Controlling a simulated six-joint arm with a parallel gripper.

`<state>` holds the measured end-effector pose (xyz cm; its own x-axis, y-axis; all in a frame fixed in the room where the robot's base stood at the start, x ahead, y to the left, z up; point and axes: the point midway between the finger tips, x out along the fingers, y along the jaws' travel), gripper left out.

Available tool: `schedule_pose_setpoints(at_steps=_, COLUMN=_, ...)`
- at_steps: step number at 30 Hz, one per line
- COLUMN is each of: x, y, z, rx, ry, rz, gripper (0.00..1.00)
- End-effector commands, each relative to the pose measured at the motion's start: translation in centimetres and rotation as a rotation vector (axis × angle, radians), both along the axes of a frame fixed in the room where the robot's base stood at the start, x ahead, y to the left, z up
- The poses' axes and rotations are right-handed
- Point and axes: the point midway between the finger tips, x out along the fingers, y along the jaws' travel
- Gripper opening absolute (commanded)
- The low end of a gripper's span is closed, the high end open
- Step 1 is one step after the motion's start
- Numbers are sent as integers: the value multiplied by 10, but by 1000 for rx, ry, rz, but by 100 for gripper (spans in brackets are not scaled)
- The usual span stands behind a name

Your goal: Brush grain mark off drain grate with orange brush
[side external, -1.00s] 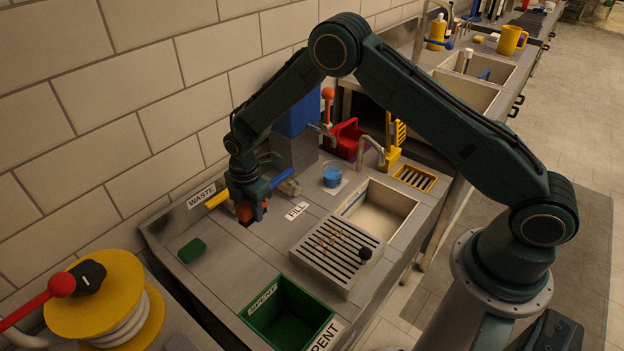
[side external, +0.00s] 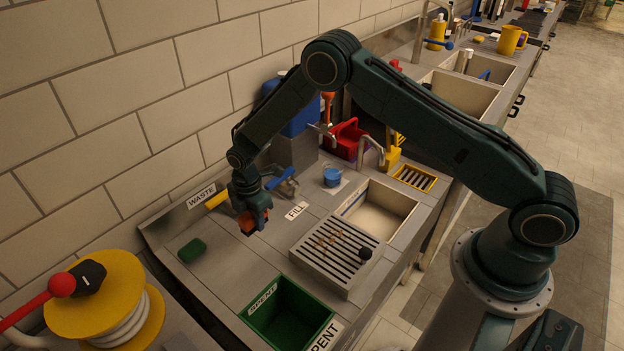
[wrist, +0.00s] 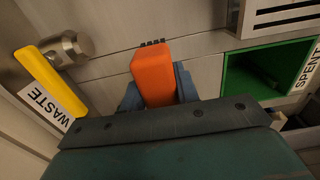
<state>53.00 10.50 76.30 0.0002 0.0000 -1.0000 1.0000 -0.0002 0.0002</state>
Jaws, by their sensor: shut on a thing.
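My gripper (side external: 252,212) is shut on the orange brush (side external: 246,223), near the wall side of the steel counter. In the wrist view, the orange brush (wrist: 152,76) sits between the fingers, with a strip of dark bristles at its far end. The drain grate (side external: 340,268) is a slotted steel panel to the right of my gripper, apart from the brush. The brown grain mark (side external: 328,240) lies across its upper part. A corner of the grate (wrist: 284,17) shows at the top right of the wrist view.
The green SPENT bin (side external: 271,319) is in front, the steel sink (side external: 385,212) behind. A green pad (side external: 192,250) lies left. A blue-handled valve (side external: 282,179), yellow bar (side external: 216,199) and blue cup (side external: 332,177) stand nearby.

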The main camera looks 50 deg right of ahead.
Motion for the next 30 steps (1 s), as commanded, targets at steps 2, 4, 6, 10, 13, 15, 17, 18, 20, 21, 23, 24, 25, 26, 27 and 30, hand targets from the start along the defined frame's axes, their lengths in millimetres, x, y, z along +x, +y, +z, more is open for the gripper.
schedule_pose_setpoints(at_steps=2, x=0, y=0, z=0, rx=0, ry=-1, rz=0, gripper=12)
schedule_pose_setpoints(at_steps=4, x=0, y=0, z=0, rx=0, ry=-1, rz=0, gripper=12)
schedule_pose_setpoints(at_steps=6, x=0, y=0, z=0, rx=0, ry=-1, rz=0, gripper=37)
schedule_pose_setpoints(at_steps=10, x=0, y=0, z=0, rx=0, ry=0, rz=0, gripper=56)
schedule_pose_setpoints(at_steps=13, x=0, y=0, z=0, rx=0, ry=0, rz=0, gripper=56)
schedule_pose_setpoints(at_steps=15, x=0, y=0, z=0, rx=0, ry=0, rz=0, gripper=56)
schedule_pose_setpoints(at_steps=17, x=0, y=0, z=0, rx=0, ry=0, rz=0, gripper=56)
schedule_pose_setpoints(at_steps=18, x=0, y=0, z=0, rx=0, ry=0, rz=0, gripper=56)
schedule_pose_setpoints(at_steps=20, x=0, y=0, z=0, rx=0, ry=0, rz=0, gripper=56)
schedule_pose_setpoints(at_steps=21, x=0, y=0, z=0, rx=0, ry=0, rz=0, gripper=56)
schedule_pose_setpoints(at_steps=23, x=0, y=0, z=0, rx=0, ry=0, rz=0, gripper=56)
schedule_pose_setpoints(at_steps=24, x=0, y=0, z=0, rx=0, ry=0, rz=0, gripper=56)
schedule_pose_setpoints(at_steps=25, x=0, y=0, z=0, rx=0, ry=0, rz=0, gripper=56)
schedule_pose_setpoints(at_steps=26, x=0, y=0, z=0, rx=0, ry=0, rz=0, gripper=56)
schedule_pose_setpoints(at_steps=27, x=0, y=0, z=-1, rx=0, ry=0, rz=0, gripper=56)
schedule_pose_setpoints(at_steps=30, x=0, y=0, z=-2, rx=0, ry=1, rz=0, gripper=56)
